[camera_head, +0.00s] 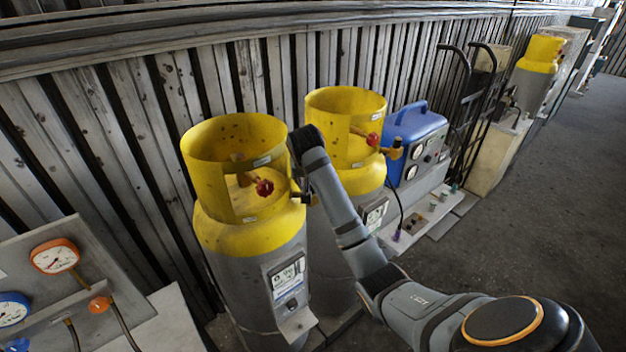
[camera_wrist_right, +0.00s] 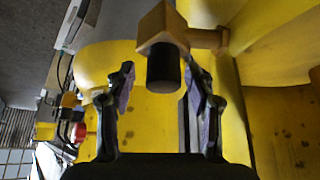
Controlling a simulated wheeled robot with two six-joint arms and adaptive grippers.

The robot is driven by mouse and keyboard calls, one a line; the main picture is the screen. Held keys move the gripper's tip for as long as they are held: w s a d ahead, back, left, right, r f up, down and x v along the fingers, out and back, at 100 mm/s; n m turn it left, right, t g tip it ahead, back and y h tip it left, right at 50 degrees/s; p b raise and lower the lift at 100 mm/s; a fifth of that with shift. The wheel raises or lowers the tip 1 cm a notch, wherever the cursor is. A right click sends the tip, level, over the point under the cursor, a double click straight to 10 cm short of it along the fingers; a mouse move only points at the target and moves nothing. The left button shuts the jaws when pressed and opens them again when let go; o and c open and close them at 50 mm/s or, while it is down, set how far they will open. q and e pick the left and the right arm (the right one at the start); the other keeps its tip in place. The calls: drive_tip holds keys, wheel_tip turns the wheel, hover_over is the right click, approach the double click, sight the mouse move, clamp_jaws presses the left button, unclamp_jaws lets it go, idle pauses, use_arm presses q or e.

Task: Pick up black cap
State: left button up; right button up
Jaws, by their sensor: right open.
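In the right wrist view, a black cap (camera_wrist_right: 163,67) sits on the end of a brass valve fitting (camera_wrist_right: 165,28). My right gripper (camera_wrist_right: 160,85) is open, with one finger on each side of the cap. The cap lies near the fingertips, with visible gaps on both sides. In the head view, my right arm reaches in from the lower right to between two yellow-topped gas cylinders. Its gripper is hidden there by the arm. A small dark piece (camera_head: 306,199) shows beside the arm at the front cylinder's valve. My left gripper is out of view.
The front cylinder (camera_head: 223,236) and second cylinder (camera_head: 342,175) have open yellow collars close around the arm. Red knobs (camera_head: 264,187) sit on their valves. A blue machine (camera_head: 413,140) stands behind, a gauge panel (camera_head: 70,292) at lower left. Floor at right is clear.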

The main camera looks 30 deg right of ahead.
drive_tip(key=shift+s+a+r, duration=0.4)
drive_tip(key=shift+s+a, duration=0.05)
drive_tip(key=shift+c, duration=0.5)
drive_tip(key=shift+s+a+r, duration=0.45)
drive_tip(key=shift+s+a, duration=0.1)
drive_tip(key=shift+a, duration=0.1)
drive_tip(key=c, duration=0.7)
drive_tip(key=shift+w+d+f, duration=0.1)
drive_tip(key=shift+d+f, duration=0.05)
drive_tip(key=shift+d, duration=0.05)
drive_tip(key=shift+c, duration=1)
drive_tip(key=shift+d+f, duration=0.1)
drive_tip(key=shift+d, duration=0.05)
drive_tip(key=shift+w, duration=0.1)
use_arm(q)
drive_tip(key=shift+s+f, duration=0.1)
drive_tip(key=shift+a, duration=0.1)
